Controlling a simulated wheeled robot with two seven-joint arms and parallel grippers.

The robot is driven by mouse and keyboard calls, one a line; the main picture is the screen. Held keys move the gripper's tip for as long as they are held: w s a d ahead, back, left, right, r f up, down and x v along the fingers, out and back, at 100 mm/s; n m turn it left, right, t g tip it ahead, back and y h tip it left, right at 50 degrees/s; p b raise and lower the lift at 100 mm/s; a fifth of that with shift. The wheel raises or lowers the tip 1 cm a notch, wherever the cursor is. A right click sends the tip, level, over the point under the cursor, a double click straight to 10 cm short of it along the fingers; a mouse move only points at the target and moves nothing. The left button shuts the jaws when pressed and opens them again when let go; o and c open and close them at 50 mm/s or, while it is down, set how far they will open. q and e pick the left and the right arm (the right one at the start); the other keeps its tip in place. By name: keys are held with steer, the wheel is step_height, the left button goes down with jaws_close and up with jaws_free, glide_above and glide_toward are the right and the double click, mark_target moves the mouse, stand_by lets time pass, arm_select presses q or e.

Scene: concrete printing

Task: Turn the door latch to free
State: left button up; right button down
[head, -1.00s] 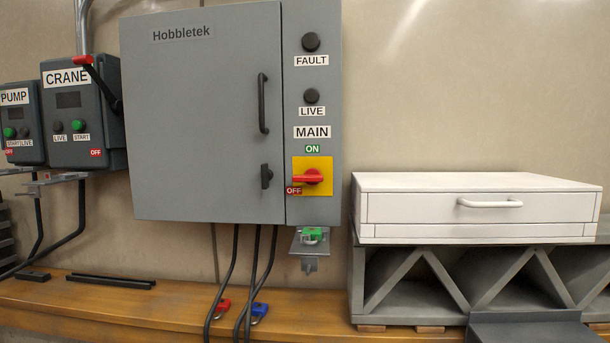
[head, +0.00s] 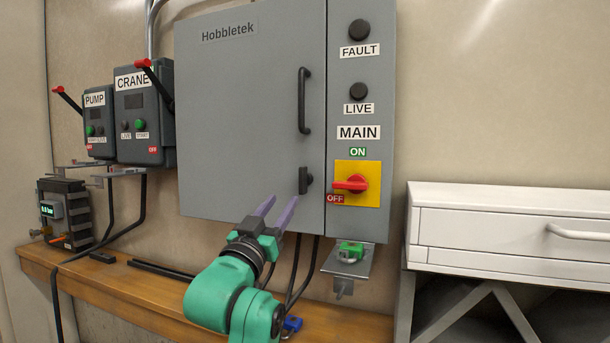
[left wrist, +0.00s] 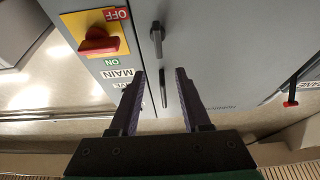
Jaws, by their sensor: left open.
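The door latch is a small black upright handle (head: 304,182) low on the right edge of the grey Hobbletek cabinet door (head: 245,110). In the left wrist view the latch (left wrist: 157,38) stands beyond the fingertips, upside down in the picture. My left gripper (head: 278,213) is open and empty, below and to the left of the latch, apart from it. In the left wrist view its two dark fingers (left wrist: 159,75) are spread with nothing between them. The right gripper is in neither view.
A black door handle (head: 304,101) is above the latch. A red rotary switch (head: 351,184) on a yellow plate is close to its right, pointing to OFF. A white drawer unit (head: 480,215) stands at the right.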

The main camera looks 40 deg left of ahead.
mark_target(301, 176)
arm_select(q)
steer(key=p+x, duration=0.6)
steer(key=x, duration=0.7)
steer(key=shift+w+a, duration=0.1)
steer(key=shift+w, duration=0.3)
jaws_close()
